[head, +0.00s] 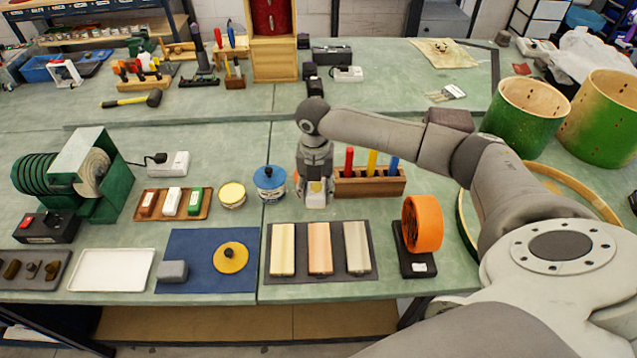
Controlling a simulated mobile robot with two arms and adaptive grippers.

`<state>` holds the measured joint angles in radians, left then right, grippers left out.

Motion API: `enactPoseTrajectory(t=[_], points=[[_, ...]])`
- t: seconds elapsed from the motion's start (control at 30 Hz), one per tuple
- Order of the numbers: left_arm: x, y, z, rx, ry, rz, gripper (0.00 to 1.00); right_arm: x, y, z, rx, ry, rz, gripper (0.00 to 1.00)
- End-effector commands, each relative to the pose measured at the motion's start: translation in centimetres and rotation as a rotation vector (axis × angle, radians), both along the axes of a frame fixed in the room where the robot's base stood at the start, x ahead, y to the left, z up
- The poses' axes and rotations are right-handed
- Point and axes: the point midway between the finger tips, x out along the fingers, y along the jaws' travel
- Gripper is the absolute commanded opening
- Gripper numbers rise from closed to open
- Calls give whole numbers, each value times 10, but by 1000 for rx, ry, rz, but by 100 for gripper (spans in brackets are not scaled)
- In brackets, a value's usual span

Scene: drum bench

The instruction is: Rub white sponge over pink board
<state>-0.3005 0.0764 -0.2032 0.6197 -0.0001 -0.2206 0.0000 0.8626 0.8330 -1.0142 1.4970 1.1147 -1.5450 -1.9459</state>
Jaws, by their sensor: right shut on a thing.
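Three boards lie side by side on a dark mat (269,276): a cream one (283,249), the pink board (320,248) in the middle and a pale grey one (357,247). My right gripper (316,185) points down just beyond the far edge of this mat, behind the pink board. It is shut on a small pale block, seemingly the white sponge (316,200), mostly hidden by the fingers. I cannot tell whether the block touches the bench. My left gripper is not in view.
A blue lidded tin (269,184) stands just left of my right gripper, and a wooden rack (370,188) with coloured handles just right. A blue mat (194,283) lies left.

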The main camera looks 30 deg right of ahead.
Motion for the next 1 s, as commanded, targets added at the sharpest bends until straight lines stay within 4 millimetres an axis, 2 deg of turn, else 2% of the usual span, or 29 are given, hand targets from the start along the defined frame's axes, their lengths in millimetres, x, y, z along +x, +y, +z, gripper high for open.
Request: enactPoseTrajectory(t=[0.13,0.27,0.7,1.0], points=[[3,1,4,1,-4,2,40,2,-7,-2,0,-1,83,26],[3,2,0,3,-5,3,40,3,-9,-7,-1,-1,106,26],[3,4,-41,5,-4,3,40,2,-9,-43,-2,-1,104,26],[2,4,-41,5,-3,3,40,2,-9,-42,-2,-1,104,26]])
